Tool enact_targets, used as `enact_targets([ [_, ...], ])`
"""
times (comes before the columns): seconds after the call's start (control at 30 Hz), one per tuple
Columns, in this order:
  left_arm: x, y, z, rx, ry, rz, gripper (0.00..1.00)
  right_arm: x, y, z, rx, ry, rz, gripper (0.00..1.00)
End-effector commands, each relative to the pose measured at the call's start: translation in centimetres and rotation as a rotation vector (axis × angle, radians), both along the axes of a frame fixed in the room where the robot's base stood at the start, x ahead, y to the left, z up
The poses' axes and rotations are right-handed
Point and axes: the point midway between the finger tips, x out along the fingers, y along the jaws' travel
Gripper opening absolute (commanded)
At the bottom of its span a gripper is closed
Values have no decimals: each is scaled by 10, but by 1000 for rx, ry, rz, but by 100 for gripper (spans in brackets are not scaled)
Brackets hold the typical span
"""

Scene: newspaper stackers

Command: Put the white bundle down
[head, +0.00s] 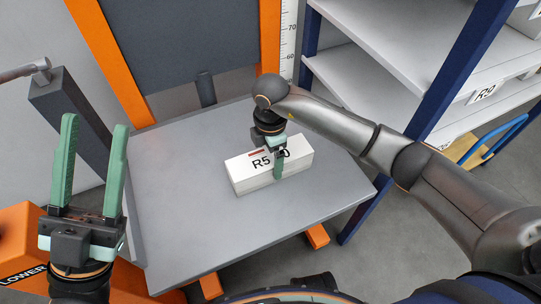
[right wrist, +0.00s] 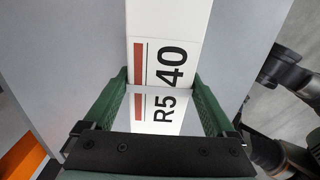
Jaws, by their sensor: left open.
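The white bundle (head: 245,179) is a long white block marked R5 on the middle of the grey table (head: 180,225). In the right wrist view the bundle (right wrist: 165,28) shows a red bar and the marks R5 and 40. My right gripper (head: 275,158) comes down over it from above. Its green fingers (right wrist: 160,85) lie along both long sides, seemingly touching. The bundle looks level and at or very near the tabletop; I cannot tell if any gap is left under it. My left gripper (head: 95,125) is open and empty, pointing up left of the table.
A scale panel with an orange frame (head: 270,35) stands behind the table. A shelf with blue posts (head: 455,75) and an R9 label is at the right. An orange unit marked LOWER (head: 25,235) is at the lower left. The tabletop around the bundle is clear.

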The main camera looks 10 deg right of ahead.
Motion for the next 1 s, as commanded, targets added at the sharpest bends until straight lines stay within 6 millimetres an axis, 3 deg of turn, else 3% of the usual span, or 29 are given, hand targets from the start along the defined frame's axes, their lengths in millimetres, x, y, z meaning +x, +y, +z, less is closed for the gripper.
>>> enact_targets([
  [0.37,0,1,2,3,-2,3,50,0,0,4,0,-1,0,100],
  [0.47,0,1,8,7,-5,5,50,1,0,18,1,-3,1,100],
  [0.8,-1,3,35,36,-31,36,50,1,0,90,0,-4,1,100],
  [1.0,-1,4,42,39,-34,47,50,1,0,117,-1,-1,-1,100],
])
